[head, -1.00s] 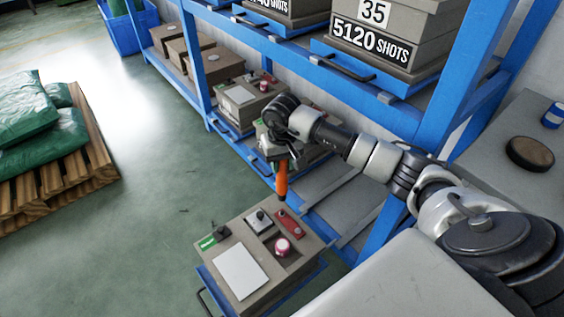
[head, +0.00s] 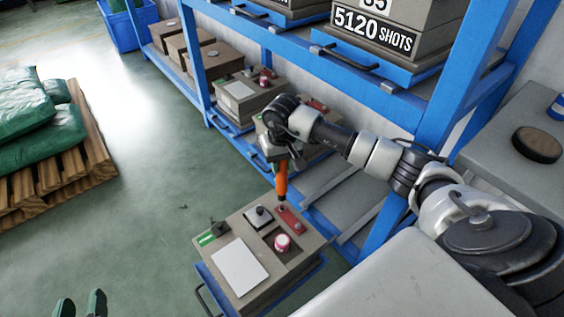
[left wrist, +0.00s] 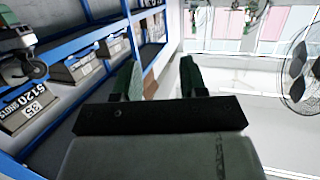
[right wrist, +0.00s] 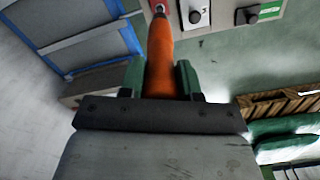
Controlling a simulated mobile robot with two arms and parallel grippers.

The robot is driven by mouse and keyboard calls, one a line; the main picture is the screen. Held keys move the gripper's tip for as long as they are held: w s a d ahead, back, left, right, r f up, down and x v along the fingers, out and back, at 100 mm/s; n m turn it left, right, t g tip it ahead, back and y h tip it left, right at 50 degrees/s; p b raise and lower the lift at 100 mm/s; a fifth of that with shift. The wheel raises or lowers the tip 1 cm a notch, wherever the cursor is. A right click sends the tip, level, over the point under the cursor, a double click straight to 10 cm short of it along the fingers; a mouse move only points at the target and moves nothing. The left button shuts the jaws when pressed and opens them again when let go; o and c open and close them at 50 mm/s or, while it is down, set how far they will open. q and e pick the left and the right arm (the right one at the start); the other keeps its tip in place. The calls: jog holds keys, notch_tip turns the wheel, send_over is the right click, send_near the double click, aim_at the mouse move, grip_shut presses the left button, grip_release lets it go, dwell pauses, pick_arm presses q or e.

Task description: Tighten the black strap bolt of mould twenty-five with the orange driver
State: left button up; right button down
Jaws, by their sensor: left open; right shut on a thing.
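My right gripper (head: 283,160) is shut on the orange driver (head: 282,183), which points down over the near mould. In the right wrist view the orange driver (right wrist: 160,60) has its tip at or just above the red strap (right wrist: 158,6); contact is unclear. My left gripper (head: 80,306) is open and empty.
The mould sits on a blue pull-out tray (head: 205,280) with a black handle. Behind is a blue rack (head: 200,75) with more moulds (head: 243,96). A wooden pallet (head: 92,150) with green sacks (head: 40,135) stands at left. The floor between is clear.

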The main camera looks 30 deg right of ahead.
aim_at(282, 173)
jog(key=shift+f+b, duration=0.65)
jog(key=shift+f, duration=0.2)
jog(key=shift+f+b, duration=0.65)
jog(key=shift+f, duration=0.15)
pick_arm(q)
notch_tip(282, 173, up, 9)
jog(key=s+d+t+h, duration=0.1)
jog(key=t+h, duration=0.1)
jog(key=t, duration=0.6)
jog(key=shift+d+r+t+h, duration=0.2)
jog(key=shift+t+h, duration=0.1)
jog(key=shift+h, duration=0.1)
pick_arm(e)
jog(key=shift+f, duration=0.3)
pick_arm(q)
jog(key=shift+s+b, duration=0.15)
jog(key=shift+b, duration=0.2)
jog(key=shift+s+r+t, duration=0.2)
jog(key=shift+r+t, duration=0.05)
jog(key=shift+t, duration=0.15)
jog(key=shift+s+r+h, duration=0.1)
jog(key=shift+r+h, duration=0.15)
jog(key=shift+h, duration=0.15)
jog(key=shift+s+a+r+t, duration=0.1)
jog(key=shift+s+t, duration=0.1)
jog(key=shift+t, duration=0.2)
